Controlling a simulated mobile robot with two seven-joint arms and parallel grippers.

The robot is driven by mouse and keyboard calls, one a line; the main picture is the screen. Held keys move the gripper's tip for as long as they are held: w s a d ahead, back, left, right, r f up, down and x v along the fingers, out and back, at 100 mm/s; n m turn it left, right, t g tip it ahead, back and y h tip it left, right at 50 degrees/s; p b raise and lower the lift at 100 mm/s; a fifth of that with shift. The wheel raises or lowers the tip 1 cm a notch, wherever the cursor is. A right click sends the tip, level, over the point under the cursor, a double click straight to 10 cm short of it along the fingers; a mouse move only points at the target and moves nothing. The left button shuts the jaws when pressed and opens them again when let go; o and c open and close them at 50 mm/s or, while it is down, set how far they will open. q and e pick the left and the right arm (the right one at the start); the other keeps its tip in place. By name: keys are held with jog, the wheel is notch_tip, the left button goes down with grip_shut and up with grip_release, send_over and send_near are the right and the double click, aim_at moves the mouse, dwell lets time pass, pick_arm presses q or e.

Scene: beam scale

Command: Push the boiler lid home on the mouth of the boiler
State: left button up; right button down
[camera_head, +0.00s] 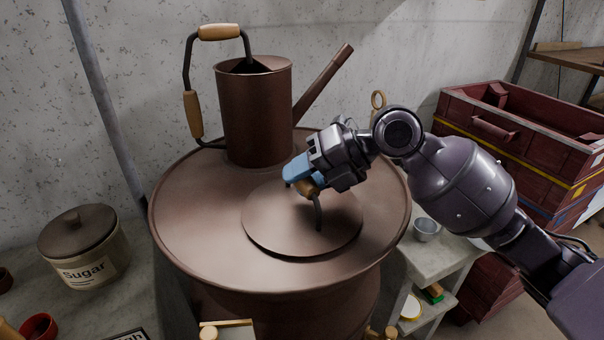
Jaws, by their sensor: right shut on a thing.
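The boiler (185,225) is a large brown metal drum with a wide, shallow top. The boiler lid (275,222), a round brown disc, lies over the middle of that top and covers the mouth, which is hidden. I cannot tell whether the lid is fully seated. The lid has a dark bracket with a wooden grip (307,188). My right gripper (298,172), with blue fingertips, comes in from the right and is shut on this handle. My left gripper is not in view.
A brown watering can (258,115) stands on the boiler top behind the lid. A sugar pot (84,245) stands on the left counter. Red wooden crates (520,130) are stacked at the right, and a small shelf stand with a metal bowl (426,229) is beside the boiler.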

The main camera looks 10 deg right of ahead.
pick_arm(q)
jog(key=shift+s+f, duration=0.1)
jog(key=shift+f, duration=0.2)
pick_arm(e)
jog(key=shift+f, duration=0.3)
jog(key=c, duration=0.7)
grip_release()
jog(key=shift+c, duration=0.2)
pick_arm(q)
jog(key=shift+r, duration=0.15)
pick_arm(e)
jog(key=v, duration=0.3)
jog(key=shift+d+r, duration=0.2)
jog(key=shift+d, duration=0.15)
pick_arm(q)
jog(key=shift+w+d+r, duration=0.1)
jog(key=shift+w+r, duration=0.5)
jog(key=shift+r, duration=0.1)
pick_arm(e)
jog(key=v, duration=0.7)
jog(key=shift+s, duration=0.15)
